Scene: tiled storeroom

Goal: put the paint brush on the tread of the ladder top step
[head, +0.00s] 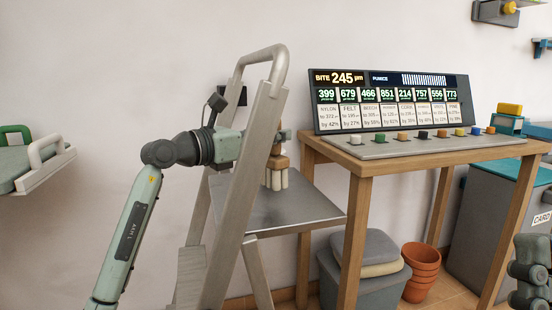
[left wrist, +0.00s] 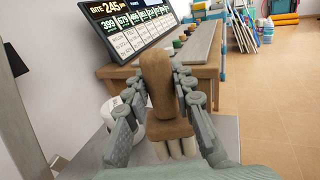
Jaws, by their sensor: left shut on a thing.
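The paint brush (head: 279,161) has a brown wooden handle and pale bristles pointing down. It also shows in the left wrist view (left wrist: 158,80), upright between the fingers. My left gripper (left wrist: 160,100) is shut on its handle; in the head view the ladder's rail hides most of this gripper. The grey tread of the ladder top step (head: 300,210) lies below the brush. The bristles are over the tread; I cannot tell whether they touch it. My right gripper (head: 530,272) shows partly at the lower right edge, away from the ladder; its opening is unclear.
The ladder's rail (head: 245,170) stands in front of my left wrist. A wooden table (head: 430,152) with a display board (head: 390,100) and a row of coloured knobs stands right of the ladder. A grey bin (head: 365,285) and stacked terracotta pots (head: 421,272) are below.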

